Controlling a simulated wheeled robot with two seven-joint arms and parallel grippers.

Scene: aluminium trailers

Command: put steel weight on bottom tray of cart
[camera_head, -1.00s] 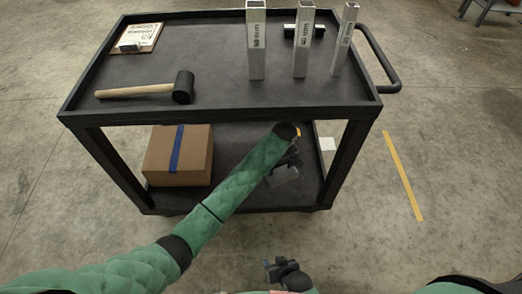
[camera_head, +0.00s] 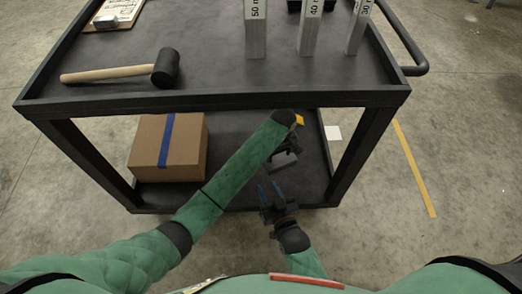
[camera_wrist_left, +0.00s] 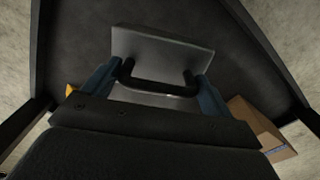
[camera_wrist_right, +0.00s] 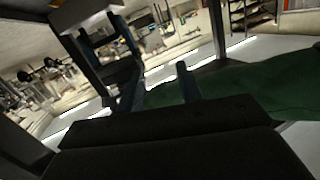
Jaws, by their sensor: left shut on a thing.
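The steel weight (camera_wrist_left: 165,50) is a grey block with a black handle (camera_wrist_left: 160,88). My left gripper (camera_head: 288,150) is shut on the handle. The weight (camera_head: 283,162) is over the right part of the cart's bottom tray (camera_head: 316,178), under the top tray. I cannot tell whether it touches the tray. In the right wrist view the weight (camera_wrist_right: 80,14) shows at the upper left, held by the left gripper. My right gripper (camera_head: 270,194) is open and empty, low at the cart's front edge; its two blue fingers stand apart in the right wrist view (camera_wrist_right: 160,90).
A cardboard box (camera_head: 150,148) with blue tape sits on the bottom tray's left side. The top tray (camera_head: 215,75) above holds a mallet (camera_head: 165,68), a clipboard (camera_head: 118,12) and three metal tubes (camera_head: 256,38). Dark posts (camera_head: 350,150) frame the cart. Bare tray lies around the weight.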

